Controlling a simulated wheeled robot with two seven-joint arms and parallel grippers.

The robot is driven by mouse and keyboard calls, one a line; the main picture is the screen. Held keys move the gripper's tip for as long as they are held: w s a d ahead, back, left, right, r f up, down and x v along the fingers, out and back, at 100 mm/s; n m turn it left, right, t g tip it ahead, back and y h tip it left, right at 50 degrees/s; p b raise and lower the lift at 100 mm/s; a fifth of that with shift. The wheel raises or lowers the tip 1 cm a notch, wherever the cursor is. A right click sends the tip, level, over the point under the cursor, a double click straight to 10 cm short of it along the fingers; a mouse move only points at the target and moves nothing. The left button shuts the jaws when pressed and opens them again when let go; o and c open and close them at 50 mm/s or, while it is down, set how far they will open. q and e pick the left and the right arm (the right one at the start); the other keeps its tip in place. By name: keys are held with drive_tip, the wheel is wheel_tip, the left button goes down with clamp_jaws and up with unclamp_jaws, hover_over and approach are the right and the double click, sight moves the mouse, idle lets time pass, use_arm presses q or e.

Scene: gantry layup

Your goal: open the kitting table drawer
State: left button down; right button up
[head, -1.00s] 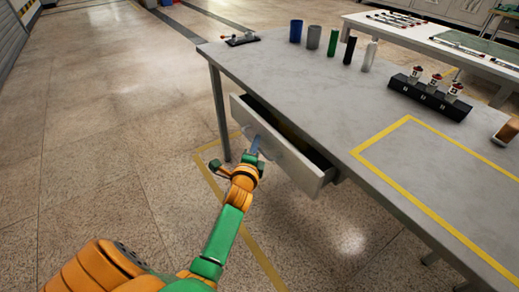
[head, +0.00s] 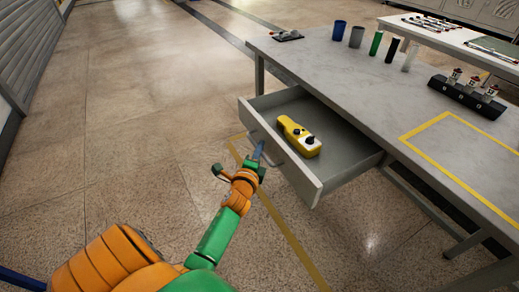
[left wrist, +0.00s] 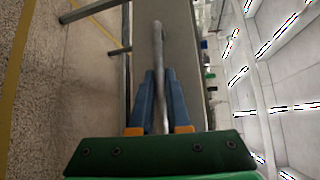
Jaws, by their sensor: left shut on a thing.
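The kitting table (head: 340,85) has a grey top. Its drawer (head: 345,168) is pulled well out, and its inside shows. A yellow handheld device (head: 298,136) with dark knobs lies in the drawer. My left gripper (head: 258,152) is at the drawer front, shut on the bar handle (head: 268,144). In the left wrist view, the handle (left wrist: 158,60) runs between the two blue fingers of the left gripper (left wrist: 158,100). My right gripper is not in view.
Several cylinders, among them a blue cup (head: 339,30), stand on the tabletop. A black rack (head: 468,97) sits by a yellow tape outline (head: 455,118). A second table (head: 450,35) stands behind. The floor left of the drawer is clear.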

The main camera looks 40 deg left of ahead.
use_arm(q)
drive_tip(key=shift+s+a+r, duration=0.1)
idle(0.3)
drive_tip(key=c, duration=0.9)
unclamp_jaws()
drive_tip(key=p+v, duration=0.1)
drive_tip(key=v, duration=0.6)
